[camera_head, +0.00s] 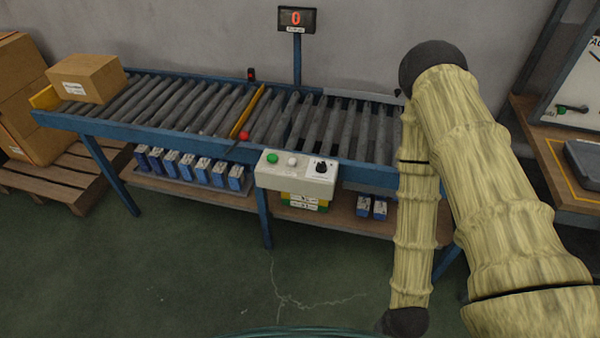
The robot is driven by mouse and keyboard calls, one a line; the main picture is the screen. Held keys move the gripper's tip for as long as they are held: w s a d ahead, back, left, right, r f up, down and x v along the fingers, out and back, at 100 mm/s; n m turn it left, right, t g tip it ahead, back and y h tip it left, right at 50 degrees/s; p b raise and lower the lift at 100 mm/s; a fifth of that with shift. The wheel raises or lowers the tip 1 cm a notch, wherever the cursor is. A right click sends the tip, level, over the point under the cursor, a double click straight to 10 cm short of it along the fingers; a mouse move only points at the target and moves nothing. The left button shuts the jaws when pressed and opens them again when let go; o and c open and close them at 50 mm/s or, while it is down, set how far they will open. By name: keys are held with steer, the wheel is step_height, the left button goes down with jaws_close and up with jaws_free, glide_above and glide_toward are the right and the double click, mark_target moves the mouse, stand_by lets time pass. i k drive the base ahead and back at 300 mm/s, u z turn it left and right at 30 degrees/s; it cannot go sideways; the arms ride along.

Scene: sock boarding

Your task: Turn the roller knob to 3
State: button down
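The roller knob (321,167) is a small black dial at the right end of a pale control box (296,186) on the conveyor's front edge. Its pointer setting is too small to read. The same box carries a green button (272,158) and a white button (292,161). A display (296,18) on a post behind the conveyor shows a red 0. My arm, in a pale yellow cover, fills the right side and bends back down toward the bottom edge. My gripper is not in view.
A roller conveyor (62,122) runs across the back, with a cardboard box (88,77) at its left end. A red-tipped lever (244,136) stands left of the control box. A workbench (560,185) is at right. Green floor in front is clear.

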mark_target(321, 167)
steer(key=z, duration=0.5)
steer(key=k, duration=1.1)
steer(key=u, duration=0.75)
steer(key=i, duration=1.05)
steer(key=u, duration=0.3)
